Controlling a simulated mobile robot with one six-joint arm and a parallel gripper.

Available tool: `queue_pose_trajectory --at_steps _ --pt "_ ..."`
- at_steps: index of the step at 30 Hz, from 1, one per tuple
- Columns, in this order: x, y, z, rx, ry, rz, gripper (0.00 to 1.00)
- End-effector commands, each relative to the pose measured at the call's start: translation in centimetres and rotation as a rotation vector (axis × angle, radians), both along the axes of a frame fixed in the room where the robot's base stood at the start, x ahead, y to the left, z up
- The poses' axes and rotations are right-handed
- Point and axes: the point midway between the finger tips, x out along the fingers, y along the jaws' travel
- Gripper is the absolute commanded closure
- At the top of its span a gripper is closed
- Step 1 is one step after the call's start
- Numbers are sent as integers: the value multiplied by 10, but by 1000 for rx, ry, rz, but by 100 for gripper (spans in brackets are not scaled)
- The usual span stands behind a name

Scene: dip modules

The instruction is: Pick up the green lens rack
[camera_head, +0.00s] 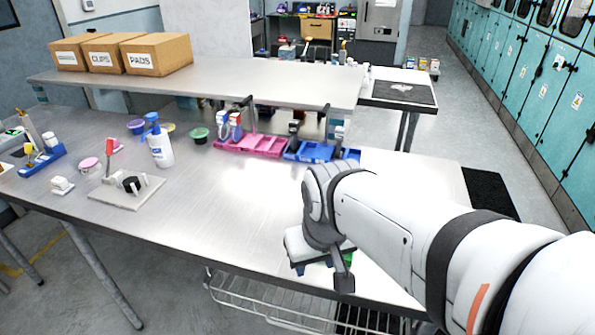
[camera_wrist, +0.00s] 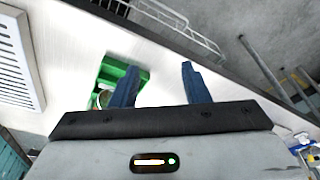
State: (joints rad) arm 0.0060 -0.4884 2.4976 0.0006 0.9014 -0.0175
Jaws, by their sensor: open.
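The green lens rack (camera_wrist: 112,70) lies on the metal table in the wrist view, near the table's edge. It is a bright green frame, and part of it is hidden behind my left finger. A small round item shows at its lower left. My gripper (camera_wrist: 160,82) is open with its blue fingers apart. The left finger overlaps the rack in the picture, and the gap between the fingers shows mostly bare table. I cannot tell whether the finger touches the rack. In the head view a green bit of the rack (camera_head: 349,259) shows beside my gripper (camera_head: 315,267), mostly hidden by my wrist.
A white slotted panel (camera_wrist: 15,60) is at the left of the wrist view. A wire shelf (camera_head: 290,310) hangs below the table's front edge. Pink bins (camera_head: 262,146) and blue bins (camera_head: 310,153) stand at the back. The table's middle is clear.

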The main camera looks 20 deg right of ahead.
Motion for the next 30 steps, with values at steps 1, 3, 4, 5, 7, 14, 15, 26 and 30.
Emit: queue_pose_trajectory --at_steps 1,3,4,5,7,14,15,26,30 --pt "4 -2 4 1 4 9 58" --pt "12 -8 11 2 15 57 58" --pt "17 -11 15 3 20 80 58" --pt "23 -14 20 7 26 105 58" --pt "40 -25 32 15 41 182 58" --pt "108 -79 69 68 25 517 58" --pt "118 -90 74 74 10 577 58" --pt "167 -163 91 86 -123 902 58" --pt "173 -171 89 84 -145 944 58"
